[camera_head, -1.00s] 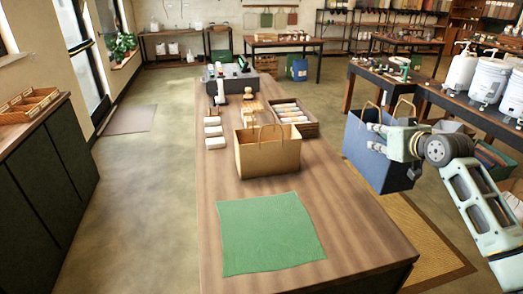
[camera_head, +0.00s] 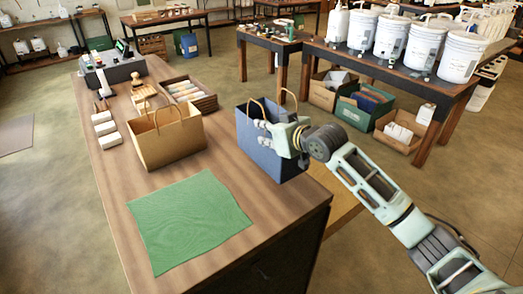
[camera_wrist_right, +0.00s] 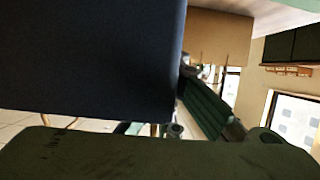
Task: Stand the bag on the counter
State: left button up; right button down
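The dark blue paper bag (camera_head: 262,158) with two tan handles is upright at the right edge of the wooden counter (camera_head: 108,185). Its lower part overlaps the counter edge in the head view; I cannot tell whether its base touches the top. My right gripper (camera_head: 264,133) is at the bag's upper right side, its fingers closed on it. In the right wrist view the bag (camera_wrist_right: 85,60) fills the upper left as a dark panel, close to the gripper. The fingertips' exact grip is partly hidden. My left gripper is not in view.
A brown paper bag (camera_head: 168,143) stands on the counter left of the blue bag. A green cloth (camera_head: 188,220) lies flat in front. A crate of rolls (camera_head: 188,94) and small white boxes are behind. A table with white buckets (camera_head: 460,57) is at right.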

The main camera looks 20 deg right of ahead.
jog(key=s+a+f+p, duration=0.1)
jog(key=s+f+p, duration=0.1)
jog(key=f, duration=0.4)
jog(key=shift+s+a+f, duration=0.15)
jog(key=shift+s, duration=0.65)
jog(key=shift+f, duration=0.15)
jog(key=c, duration=2)
grip_release()
